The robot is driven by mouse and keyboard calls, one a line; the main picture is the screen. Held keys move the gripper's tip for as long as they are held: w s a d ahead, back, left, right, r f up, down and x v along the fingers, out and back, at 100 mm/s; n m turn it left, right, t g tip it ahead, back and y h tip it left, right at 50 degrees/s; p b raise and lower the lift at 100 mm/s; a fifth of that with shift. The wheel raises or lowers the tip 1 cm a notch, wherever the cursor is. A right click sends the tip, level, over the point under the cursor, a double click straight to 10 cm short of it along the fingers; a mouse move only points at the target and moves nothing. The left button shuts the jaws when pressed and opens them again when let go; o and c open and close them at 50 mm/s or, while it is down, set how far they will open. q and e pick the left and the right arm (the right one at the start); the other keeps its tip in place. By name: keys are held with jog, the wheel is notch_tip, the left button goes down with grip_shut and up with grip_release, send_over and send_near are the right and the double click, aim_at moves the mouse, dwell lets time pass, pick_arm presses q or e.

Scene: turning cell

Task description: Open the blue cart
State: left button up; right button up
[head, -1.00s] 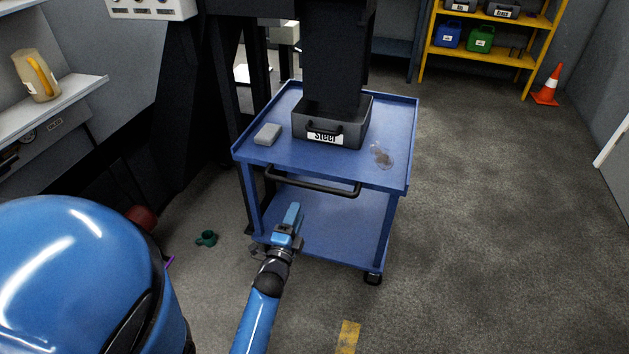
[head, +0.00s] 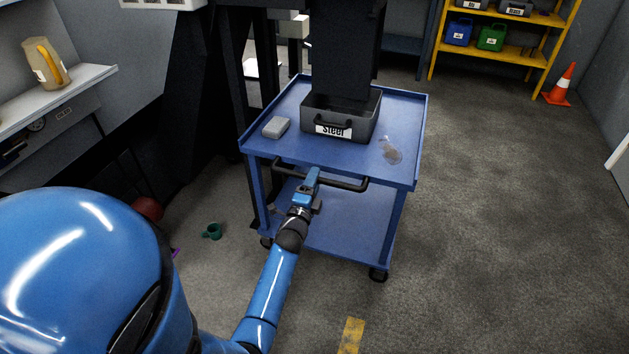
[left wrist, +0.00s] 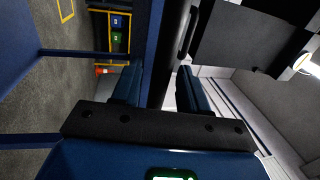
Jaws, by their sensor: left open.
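The blue cart (head: 408,135) stands ahead in the head view, with a flat top, a lower shelf and wheels. Its black handle bar (head: 347,186) runs along the near side, just below the top's edge. My left gripper (head: 311,178) is at the middle of this bar and overlaps it in the picture; I cannot tell whether they touch. In the left wrist view its two blue fingers (left wrist: 160,75) are apart, with dark and blue surfaces showing between them. No grip on the bar is clear. My right gripper is not in view.
A dark bin labelled Steel (head: 365,127), a grey block (head: 276,128) and a stain lie on the cart top. A green cup-like item (head: 212,231) is on the floor at left. An orange cone (head: 562,85) and yellow shelving (head: 545,58) stand behind right. Floor right of the cart is clear.

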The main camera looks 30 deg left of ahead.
pick_arm(q)
jog(key=shift+w+a, duration=0.1)
jog(key=shift+w, duration=0.25)
grip_shut()
jog(key=shift+s, duration=0.1)
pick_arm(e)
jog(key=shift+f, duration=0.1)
